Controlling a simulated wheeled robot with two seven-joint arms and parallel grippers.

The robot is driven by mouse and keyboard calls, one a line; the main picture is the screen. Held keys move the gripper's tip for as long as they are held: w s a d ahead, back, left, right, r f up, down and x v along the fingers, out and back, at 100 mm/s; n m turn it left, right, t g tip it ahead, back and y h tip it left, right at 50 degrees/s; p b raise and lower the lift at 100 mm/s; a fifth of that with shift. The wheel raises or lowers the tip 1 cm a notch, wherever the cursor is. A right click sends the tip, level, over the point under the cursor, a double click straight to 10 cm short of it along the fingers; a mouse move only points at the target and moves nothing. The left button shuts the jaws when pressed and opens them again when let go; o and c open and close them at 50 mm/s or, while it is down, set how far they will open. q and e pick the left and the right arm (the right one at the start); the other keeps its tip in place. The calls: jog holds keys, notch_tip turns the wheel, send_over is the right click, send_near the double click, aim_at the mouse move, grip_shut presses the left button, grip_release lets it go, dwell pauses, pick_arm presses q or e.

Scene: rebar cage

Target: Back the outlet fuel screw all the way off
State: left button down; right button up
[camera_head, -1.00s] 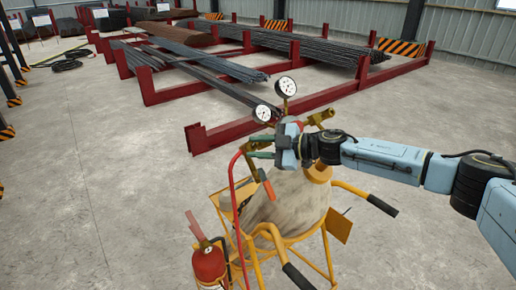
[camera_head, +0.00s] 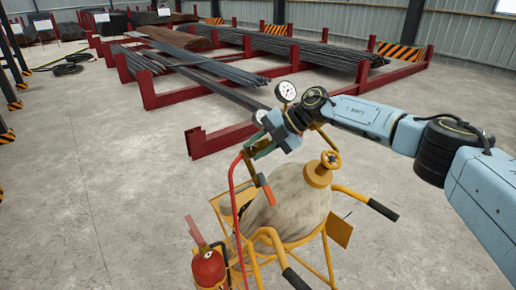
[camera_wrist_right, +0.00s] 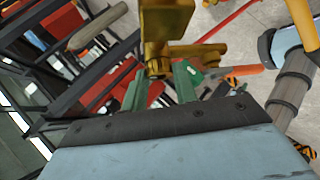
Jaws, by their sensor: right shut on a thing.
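My right gripper (camera_head: 262,148) is at the brass regulator beside the large cylinder. In the right wrist view its green fingers (camera_wrist_right: 160,85) are shut on the brass outlet fuel screw (camera_wrist_right: 158,66), under a larger brass body (camera_wrist_right: 167,22). In the head view my wrist and fingers hide most of the regulator and the screw. One gauge (camera_head: 287,91) shows above my wrist; another is partly covered. The off-white cylinder (camera_head: 290,208) stands in the yellow cart with a yellow valve (camera_head: 321,171) on top. My left gripper is in neither current view.
A red hose (camera_head: 235,205) hangs down beside the cylinder, near an orange handle (camera_head: 267,189). A fire extinguisher (camera_head: 208,268) is on the left of the yellow cart (camera_head: 327,250). Red racks (camera_head: 222,138) with rebar stand behind.

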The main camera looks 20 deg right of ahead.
jog(key=shift+a+n+g+h, duration=0.1)
jog(key=shift+n+g+h, duration=0.2)
jog(key=shift+n+h, duration=0.35)
jog(key=shift+n, duration=0.25)
jog(key=o, duration=1)
jog(key=shift+c, duration=0.2)
jog(key=b+v, duration=0.3)
jog(key=v, duration=1)
jog(key=shift+r, duration=0.2)
jog(key=shift+f, duration=0.1)
